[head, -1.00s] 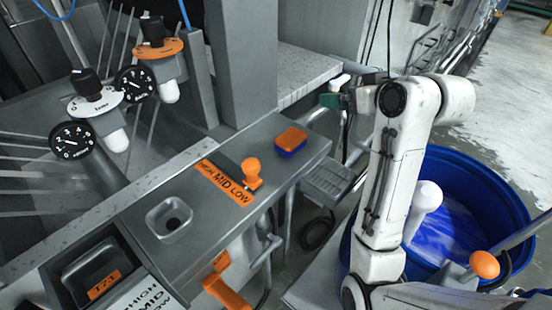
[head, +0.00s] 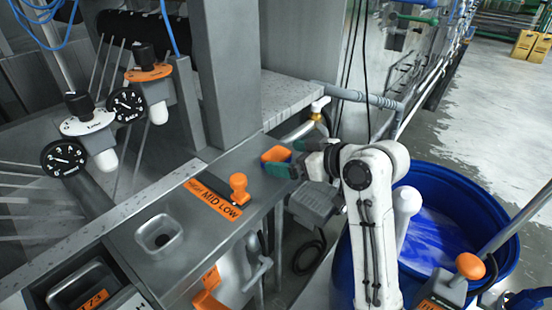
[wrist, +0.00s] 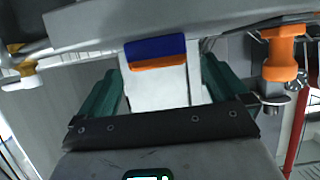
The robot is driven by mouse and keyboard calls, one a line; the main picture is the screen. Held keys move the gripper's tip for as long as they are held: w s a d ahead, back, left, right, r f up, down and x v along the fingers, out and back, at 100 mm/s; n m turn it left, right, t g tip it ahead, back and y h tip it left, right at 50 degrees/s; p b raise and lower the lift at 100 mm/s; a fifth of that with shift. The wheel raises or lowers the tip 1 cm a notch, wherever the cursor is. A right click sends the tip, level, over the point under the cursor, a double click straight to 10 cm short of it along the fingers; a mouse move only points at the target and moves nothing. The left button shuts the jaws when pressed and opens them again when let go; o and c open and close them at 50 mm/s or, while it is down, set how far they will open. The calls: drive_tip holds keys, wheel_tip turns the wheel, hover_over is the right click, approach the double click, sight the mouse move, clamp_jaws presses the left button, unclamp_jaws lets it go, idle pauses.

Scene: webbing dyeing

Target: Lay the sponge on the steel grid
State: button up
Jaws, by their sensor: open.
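The sponge (head: 276,154), an orange and blue block, lies on the grey metal counter, near its right end. In the wrist view the sponge (wrist: 155,50) is ahead of and between the two green fingers. My gripper (head: 291,166) is open, close to the sponge's right side in the head view; a green finger hides part of the sponge. My open gripper (wrist: 160,72) holds nothing.
On the counter (head: 190,231) are an orange knob (head: 238,187) beside a MID LOW label and a square recess (head: 160,234). Two gauges (head: 64,158) stand at left. A blue drum (head: 470,210) with blue liquid stands right of my arm.

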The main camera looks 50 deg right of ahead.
sight(282, 156)
drive_tip(key=shift+p+x, duration=0.3)
drive_tip(key=shift+x, duration=2.1)
drive_tip(key=shift+d+f, duration=0.1)
drive_tip(key=shift+f, duration=0.05)
drive_tip(key=shift+c, duration=0.4)
drive_tip(key=c, duration=1)
